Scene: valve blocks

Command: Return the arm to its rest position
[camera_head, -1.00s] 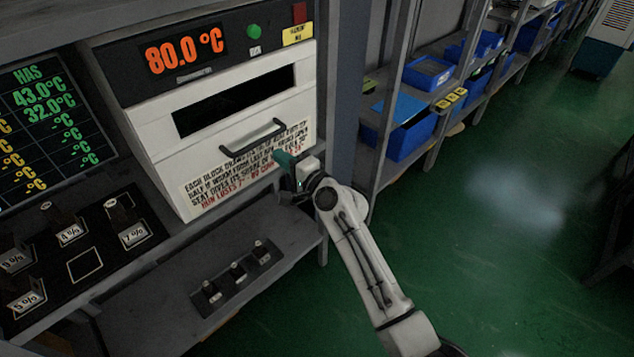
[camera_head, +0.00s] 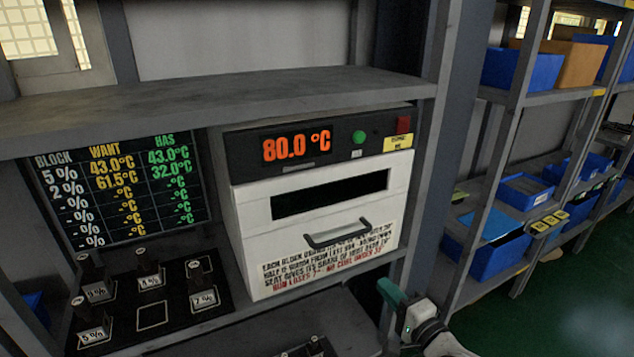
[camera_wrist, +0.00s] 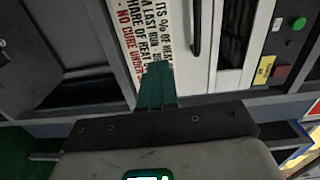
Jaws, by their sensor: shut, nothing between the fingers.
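My gripper (camera_head: 393,292) shows at the lower right of the head view, in front of the lower right corner of the white oven unit (camera_head: 250,222). Its green fingers are together with nothing between them. In the wrist view the shut fingers (camera_wrist: 157,84) point at the oven's printed front panel (camera_wrist: 195,75). Whether they touch it I cannot tell. Only the wrist end of my arm is in the head view. The rest is below the picture's edge.
The oven has a dark handle (camera_head: 338,236), a green button (camera_head: 359,137) and an 80.0 °C display (camera_head: 297,146). Labelled blocks stand on a black tray (camera_head: 152,314) at left, below a temperature board (camera_head: 128,190). A grey post (camera_head: 462,110) and shelves with blue bins (camera_head: 497,258) are at right.

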